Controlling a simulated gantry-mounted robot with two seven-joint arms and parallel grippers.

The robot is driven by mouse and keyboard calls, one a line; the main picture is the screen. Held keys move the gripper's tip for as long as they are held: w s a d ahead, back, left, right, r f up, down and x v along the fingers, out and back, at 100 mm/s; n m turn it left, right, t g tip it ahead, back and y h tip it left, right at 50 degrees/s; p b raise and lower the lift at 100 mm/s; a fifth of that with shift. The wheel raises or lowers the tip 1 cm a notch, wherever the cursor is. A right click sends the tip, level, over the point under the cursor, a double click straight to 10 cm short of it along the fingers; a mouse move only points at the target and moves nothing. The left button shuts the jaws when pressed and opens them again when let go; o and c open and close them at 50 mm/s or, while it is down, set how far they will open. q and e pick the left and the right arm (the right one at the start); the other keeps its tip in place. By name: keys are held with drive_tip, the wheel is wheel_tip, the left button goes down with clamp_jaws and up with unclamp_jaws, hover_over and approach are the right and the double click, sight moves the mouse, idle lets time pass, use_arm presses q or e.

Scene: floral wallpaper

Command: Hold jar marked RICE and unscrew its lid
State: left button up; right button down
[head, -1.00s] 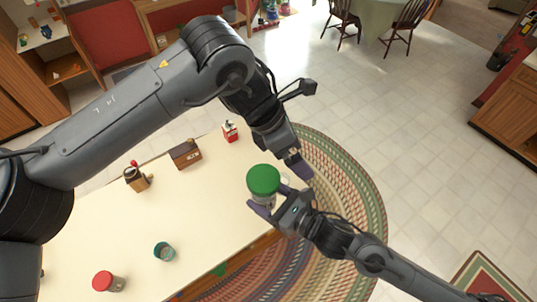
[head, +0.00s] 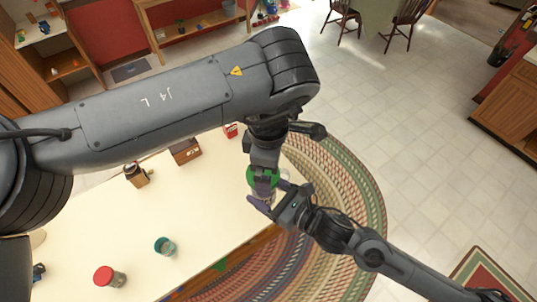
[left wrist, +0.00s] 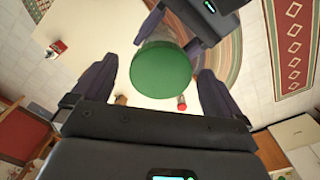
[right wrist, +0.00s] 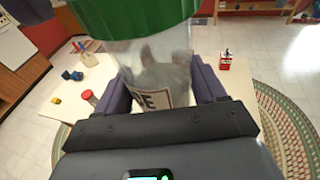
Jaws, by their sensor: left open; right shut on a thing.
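The jar (right wrist: 165,70) is clear with a green lid (right wrist: 125,18) and a white label whose visible letters end in "E". My right gripper (right wrist: 165,95) is shut on the jar's body and holds it upright above the table's right end. The green lid shows in the left wrist view (left wrist: 161,70), on the jar. My left gripper (left wrist: 155,88) is open, with its fingers to either side of the lid and apart from it in that view. In the head view my left gripper (head: 264,180) is over the lid (head: 250,176) and hides much of it.
On the cream table (head: 110,215) stand a red-lidded jar (head: 110,277), a teal cup (head: 165,246), a grinder (head: 136,174), a brown box (head: 185,151) and a red-and-white tin (head: 231,130). A braided rug (head: 350,190) lies on the floor beside the table.

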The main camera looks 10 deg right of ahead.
use_arm(q)
drive_tip(key=shift+f, duration=1.5)
drive_tip(key=shift+c, duration=0.3)
